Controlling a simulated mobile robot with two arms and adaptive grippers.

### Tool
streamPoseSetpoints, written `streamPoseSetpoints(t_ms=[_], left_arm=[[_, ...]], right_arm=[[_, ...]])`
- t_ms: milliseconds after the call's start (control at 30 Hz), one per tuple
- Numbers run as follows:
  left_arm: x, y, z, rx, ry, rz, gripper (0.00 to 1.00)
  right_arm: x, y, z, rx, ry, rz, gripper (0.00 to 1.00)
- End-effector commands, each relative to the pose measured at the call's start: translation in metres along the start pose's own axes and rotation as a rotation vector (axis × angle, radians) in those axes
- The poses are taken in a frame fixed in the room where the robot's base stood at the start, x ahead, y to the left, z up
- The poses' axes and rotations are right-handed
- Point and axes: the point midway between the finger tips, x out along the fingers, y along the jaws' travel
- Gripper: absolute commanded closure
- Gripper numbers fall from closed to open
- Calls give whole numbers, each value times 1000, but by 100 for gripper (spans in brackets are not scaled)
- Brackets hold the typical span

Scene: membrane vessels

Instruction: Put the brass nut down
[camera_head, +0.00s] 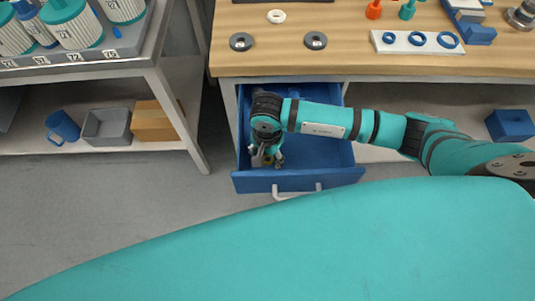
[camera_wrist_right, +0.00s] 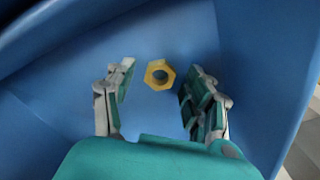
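The brass nut (camera_wrist_right: 159,73) is a yellow hexagonal ring with a dark hole. In the right wrist view it lies on the blue floor of the drawer, between and a little beyond my right gripper's fingertips, touching neither. My right gripper (camera_wrist_right: 155,90) has its fingers spread wide with nothing between the pads. In the head view the right gripper (camera_head: 266,160) reaches down into the open blue drawer (camera_head: 325,152), near its front wall. The nut is mostly hidden there by the gripper. My left gripper is in neither view.
The wooden bench top (camera_head: 350,62) above the drawer carries dark rings (camera_head: 241,41), a white plate (camera_head: 417,43) with blue rings, and small fittings. A shelf cart (camera_head: 160,75) with white filters stands left. The drawer walls closely surround the right gripper.

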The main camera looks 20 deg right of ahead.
Motion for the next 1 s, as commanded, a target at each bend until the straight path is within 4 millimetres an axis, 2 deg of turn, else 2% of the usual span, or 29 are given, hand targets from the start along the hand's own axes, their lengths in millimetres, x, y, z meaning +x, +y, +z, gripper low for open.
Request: streamPoseSetpoints(t_ms=[167,300,700,833,1000], left_arm=[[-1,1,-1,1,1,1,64],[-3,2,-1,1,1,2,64],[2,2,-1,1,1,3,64],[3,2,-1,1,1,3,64],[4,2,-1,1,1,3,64]], right_arm=[[-1,0,0,0,0,0,47],[-11,-1,0,0,0,-4,47],[-92,-1,-1,-2,2,-5,47],[-111,-1,-1,0,2,-3,47],[-122,0,0,1,1,-2,47]])
